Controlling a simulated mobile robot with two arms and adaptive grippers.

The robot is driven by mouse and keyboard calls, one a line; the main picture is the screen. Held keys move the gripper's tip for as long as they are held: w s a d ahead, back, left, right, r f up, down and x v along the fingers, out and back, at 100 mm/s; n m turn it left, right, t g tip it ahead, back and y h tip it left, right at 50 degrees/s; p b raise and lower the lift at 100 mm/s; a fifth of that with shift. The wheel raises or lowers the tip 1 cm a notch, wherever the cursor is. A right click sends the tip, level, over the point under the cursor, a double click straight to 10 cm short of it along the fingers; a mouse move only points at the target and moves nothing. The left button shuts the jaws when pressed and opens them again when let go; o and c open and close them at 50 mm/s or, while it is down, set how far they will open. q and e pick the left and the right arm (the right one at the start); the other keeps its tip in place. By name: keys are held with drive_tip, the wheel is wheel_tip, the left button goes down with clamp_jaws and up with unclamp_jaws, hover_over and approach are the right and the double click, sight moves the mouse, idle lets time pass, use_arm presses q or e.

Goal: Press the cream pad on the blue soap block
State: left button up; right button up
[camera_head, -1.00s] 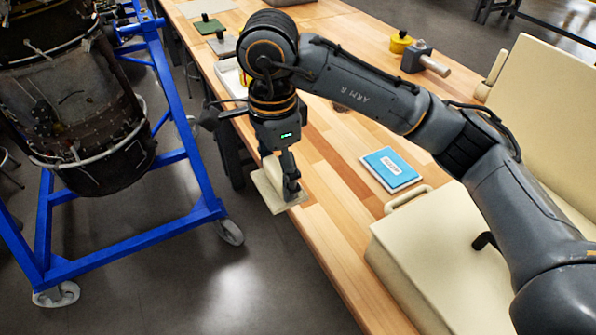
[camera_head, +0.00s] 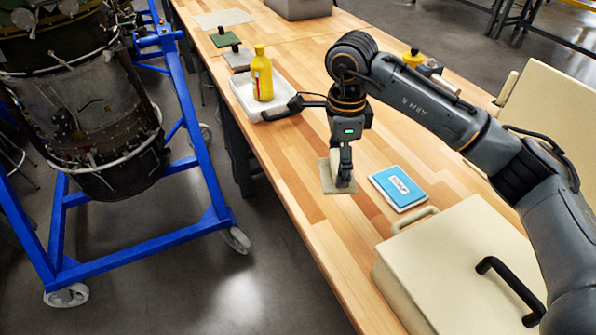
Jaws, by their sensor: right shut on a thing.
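The cream pad (camera_head: 328,181) is in my right gripper (camera_head: 344,178), which is shut on it. The pad is just left of the blue soap block and apart from it in the picture. I cannot tell how high it is above the table. The blue soap block (camera_head: 391,184) lies flat on the wooden table, with a white label on its top and a pale lower edge. Part of the pad is hidden by the gripper. My left gripper is not in view.
A cream case (camera_head: 430,250) with a handle stands right of the block. A yellow bottle (camera_head: 262,82) stands in a white tray (camera_head: 240,98). Green (camera_head: 221,42) and grey (camera_head: 234,65) knobbed pads lie farther back. A blue wheeled stand (camera_head: 190,130) is left of the table (camera_head: 300,240).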

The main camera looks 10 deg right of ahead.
drive_tip(key=w+d+f+m+p, duration=0.1)
drive_tip(key=w+d+m, duration=0.1)
drive_tip(key=d, duration=0.7)
drive_tip(key=w+d+f+m+p, duration=0.1)
drive_tip(key=w+d+m, duration=0.15)
drive_tip(key=d, duration=0.65)
drive_tip(key=shift+s+a+f+b, duration=0.15)
drive_tip(key=shift+f+b, duration=0.65)
drive_tip(key=shift+f, duration=0.7)
drive_tip(key=shift+s+a+f+b, duration=0.1)
drive_tip(key=shift+f+b, duration=0.7)
drive_tip(key=shift+f, duration=0.7)
drive_tip(key=shift+f+b, duration=0.5)
drive_tip(key=shift+f, duration=0.2)
wheel_tip(320, 180, up, 7)
drive_tip(key=p, duration=0.4)
drive_tip(key=shift+r, duration=0.15)
